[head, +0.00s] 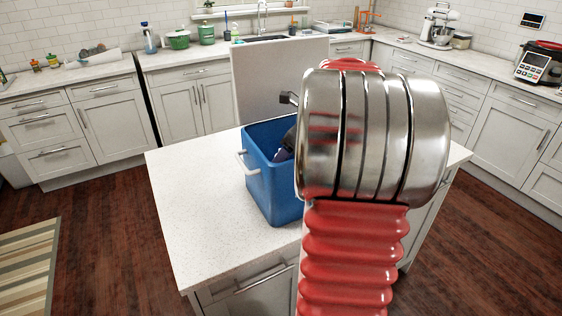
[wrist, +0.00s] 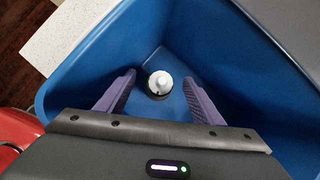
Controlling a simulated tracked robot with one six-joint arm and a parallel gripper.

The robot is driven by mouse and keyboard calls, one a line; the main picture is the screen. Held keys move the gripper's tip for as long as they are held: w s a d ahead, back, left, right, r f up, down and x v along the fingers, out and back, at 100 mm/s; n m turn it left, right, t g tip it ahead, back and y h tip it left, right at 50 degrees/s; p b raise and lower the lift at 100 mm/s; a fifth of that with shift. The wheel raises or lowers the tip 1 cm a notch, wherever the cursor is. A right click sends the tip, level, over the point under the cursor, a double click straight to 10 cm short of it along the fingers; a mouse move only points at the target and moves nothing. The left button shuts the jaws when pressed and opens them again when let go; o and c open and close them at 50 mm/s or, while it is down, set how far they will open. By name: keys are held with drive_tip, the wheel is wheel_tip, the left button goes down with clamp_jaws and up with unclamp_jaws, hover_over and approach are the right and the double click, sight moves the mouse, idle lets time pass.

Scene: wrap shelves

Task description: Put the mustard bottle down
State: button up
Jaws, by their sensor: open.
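In the wrist view a bottle-like thing with a white round top (wrist: 159,80) and a dark ring below it stands upright, seen from above, on the floor of the blue bin. Its body colour is hidden, so I cannot tell for sure that it is the mustard bottle. My gripper (wrist: 160,88) is open, with one purple finger on each side of the white top and a visible gap to each. In the head view the blue bin (head: 272,185) stands on the island, and my arm hides its right part. The bottle does not show there.
The white island top (head: 215,215) is clear left of the bin. The bin has high walls and a white handle (head: 241,165). A pale upright panel (head: 275,75) stands behind it. Counters with a blue-topped bottle (head: 149,40) and green pots (head: 179,40) line the back.

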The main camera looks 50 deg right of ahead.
drive_tip(key=v, duration=1)
drive_tip(key=shift+r, duration=0.2)
drive_tip(key=shift+s, duration=0.1)
drive_tip(key=w+a+r+n, duration=0.2)
drive_tip(key=a+n, duration=1.1)
drive_tip(key=a, duration=0.6)
drive_tip(key=s+a+f+n, duration=0.4)
drive_tip(key=s+a+n, duration=0.1)
drive_tip(key=a+n, duration=0.4)
drive_tip(key=s+a+f+n+h, duration=0.1)
drive_tip(key=s+a+f+n, duration=0.4)
drive_tip(key=a+n, duration=0.4)
drive_tip(key=shift+s+a+n, duration=0.35)
drive_tip(key=shift+n, duration=0.75)
